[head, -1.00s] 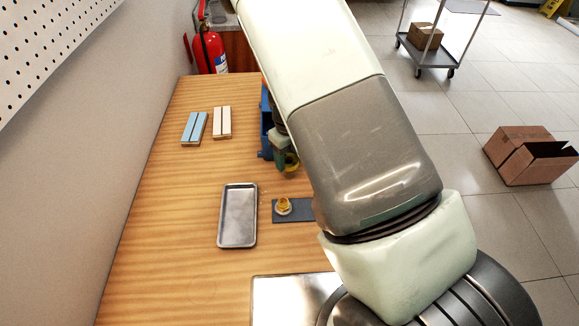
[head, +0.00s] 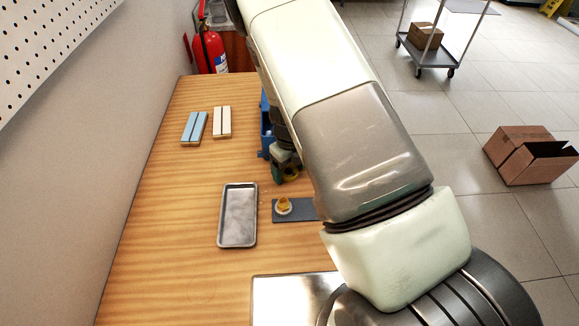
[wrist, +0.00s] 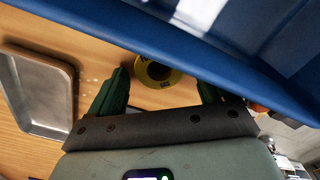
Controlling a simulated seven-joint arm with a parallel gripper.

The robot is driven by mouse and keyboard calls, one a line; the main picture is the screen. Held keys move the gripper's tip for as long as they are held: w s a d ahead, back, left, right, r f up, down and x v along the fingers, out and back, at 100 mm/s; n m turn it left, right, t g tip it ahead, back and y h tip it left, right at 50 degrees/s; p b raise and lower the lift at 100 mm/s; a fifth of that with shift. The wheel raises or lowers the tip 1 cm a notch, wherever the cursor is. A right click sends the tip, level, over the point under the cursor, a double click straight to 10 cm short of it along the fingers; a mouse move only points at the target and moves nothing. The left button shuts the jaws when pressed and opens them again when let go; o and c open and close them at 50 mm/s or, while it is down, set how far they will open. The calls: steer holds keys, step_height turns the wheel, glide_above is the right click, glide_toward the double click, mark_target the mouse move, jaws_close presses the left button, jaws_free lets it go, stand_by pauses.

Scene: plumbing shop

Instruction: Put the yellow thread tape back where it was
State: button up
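The yellow thread tape (wrist: 155,72), a yellow ring with a dark centre, shows in the wrist view over the wood table, partly cut off by a blue edge. My gripper (wrist: 163,88) has two green fingers spread apart, with visible gaps on both sides of the tape. In the head view my gripper (head: 281,168) is low by the blue bin, with the yellow tape (head: 292,176) at its right side, partly hidden by my arm. I cannot tell exactly how high the fingers are above the table.
The blue bin (head: 266,135) is close to my gripper and fills the top of the wrist view. A metal tray (head: 238,215) lies to the left. A dark mat (head: 308,210) holds a yellow-and-white piece (head: 283,205). Blue (head: 194,127) and pale blocks (head: 222,122) lie farther back.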

mark_target(290, 172)
step_height(290, 172, up, 8)
steer(key=shift+f, duration=0.1)
stand_by(0.6)
steer(key=shift+o, duration=0.4)
